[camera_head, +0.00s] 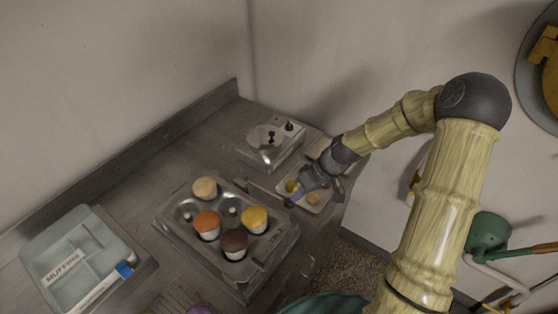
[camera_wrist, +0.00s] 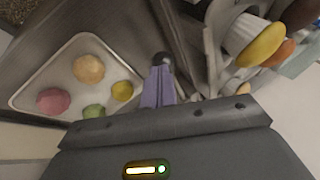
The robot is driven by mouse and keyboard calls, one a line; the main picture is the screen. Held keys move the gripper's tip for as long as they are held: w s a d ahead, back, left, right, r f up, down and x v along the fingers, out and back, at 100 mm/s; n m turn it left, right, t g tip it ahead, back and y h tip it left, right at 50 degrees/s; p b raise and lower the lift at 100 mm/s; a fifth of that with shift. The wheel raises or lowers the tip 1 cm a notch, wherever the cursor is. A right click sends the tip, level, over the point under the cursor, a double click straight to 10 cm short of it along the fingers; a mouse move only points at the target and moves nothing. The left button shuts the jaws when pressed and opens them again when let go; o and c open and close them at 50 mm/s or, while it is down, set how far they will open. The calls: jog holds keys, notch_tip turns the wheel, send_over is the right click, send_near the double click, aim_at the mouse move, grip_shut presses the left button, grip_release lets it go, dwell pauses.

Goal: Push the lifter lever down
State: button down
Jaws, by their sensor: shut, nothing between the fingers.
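The lifter lever shows as a dark round knob (camera_head: 289,204) at the right side of the metal muffin tray unit (camera_head: 270,262). In the wrist view the dark knob (camera_wrist: 163,60) is just beyond my fingertips. My gripper (camera_head: 296,197) is shut and empty, with its purple fingers (camera_wrist: 157,82) pointing at the knob. The fingers look very near or touching the knob; I cannot tell which. The lever's arm is mostly hidden. Several muffins sit in the tray unit, among them an orange one (camera_head: 207,222) and a yellow one (camera_head: 254,218).
A small tray (camera_wrist: 40,82) with several coloured round pieces lies beside the fingers. A metal box with a round basin (camera_head: 262,146) stands behind. A pale bin labelled MUFFINS (camera_head: 78,262) is at the left. The counter between bin and wall is clear.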

jog(key=shift+s+d+f, duration=0.1)
jog(key=shift+s+f, duration=0.1)
jog(key=shift+f, duration=0.25)
jog(key=shift+s+d+f, duration=0.1)
jog(key=shift+s+f, duration=0.05)
jog(key=shift+f, duration=0.25)
jog(key=shift+s+f+b, duration=0.1)
jog(key=shift+b, duration=0.2)
jog(key=shift+w+r+p, duration=0.2)
jog(key=shift+r+p, duration=0.25)
jog(key=d+f+v, duration=0.1)
jog(key=d+v, duration=0.1)
jog(key=v, duration=1)
jog(key=shift+s+d+p, duration=0.25)
jog(key=shift+d+p, duration=0.15)
jog(key=shift+d, duration=0.05)
